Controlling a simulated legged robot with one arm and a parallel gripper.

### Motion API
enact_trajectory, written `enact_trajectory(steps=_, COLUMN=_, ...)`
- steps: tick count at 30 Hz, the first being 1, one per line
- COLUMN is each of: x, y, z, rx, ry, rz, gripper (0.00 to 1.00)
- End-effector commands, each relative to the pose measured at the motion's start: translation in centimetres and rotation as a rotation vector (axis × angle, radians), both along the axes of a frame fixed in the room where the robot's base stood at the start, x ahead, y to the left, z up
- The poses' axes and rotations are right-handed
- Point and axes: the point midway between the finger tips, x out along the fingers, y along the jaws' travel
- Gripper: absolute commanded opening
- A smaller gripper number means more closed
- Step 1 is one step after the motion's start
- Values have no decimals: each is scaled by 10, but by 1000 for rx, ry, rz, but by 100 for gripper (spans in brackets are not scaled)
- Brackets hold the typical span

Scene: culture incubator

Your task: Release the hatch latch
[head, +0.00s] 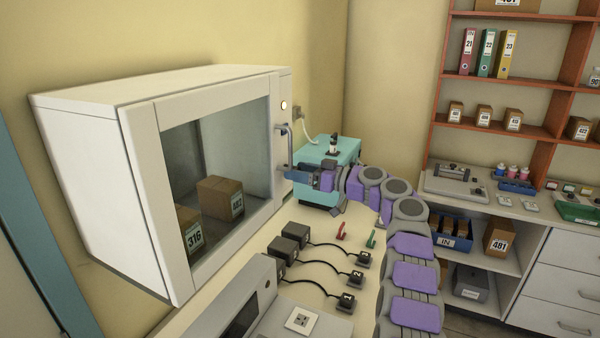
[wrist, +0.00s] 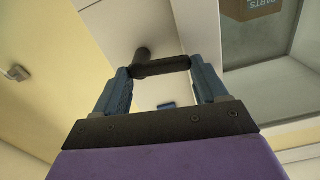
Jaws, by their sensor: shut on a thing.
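The incubator (head: 85,190) is a white cabinet with a glass-windowed door (head: 155,185), which looks shut. An upright bar handle, the hatch latch (head: 284,140), is on the right edge of the front. My gripper (head: 292,174) is at the lower end of this handle, coming from the right. In the wrist view, the dark bar of the latch (wrist: 155,68) lies between the two blue fingers of my gripper (wrist: 160,76), which are shut on it. The lower part of the handle is partly hidden by the fingers in the head view.
Boxes marked 316 (head: 190,232) and 482 (head: 220,197) stand behind the glass. A teal machine (head: 335,150) stands close behind my gripper. Several small dark blocks with cables (head: 297,232) lie on the bench. Shelving (head: 520,85) stands at right.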

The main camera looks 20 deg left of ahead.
Motion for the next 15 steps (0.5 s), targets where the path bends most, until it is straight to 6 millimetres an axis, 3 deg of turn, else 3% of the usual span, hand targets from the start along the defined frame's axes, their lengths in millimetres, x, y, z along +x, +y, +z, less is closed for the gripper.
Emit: enact_trajectory(steps=15, x=9, y=-4, z=11, rx=34, ry=470, rz=-6, gripper=42)
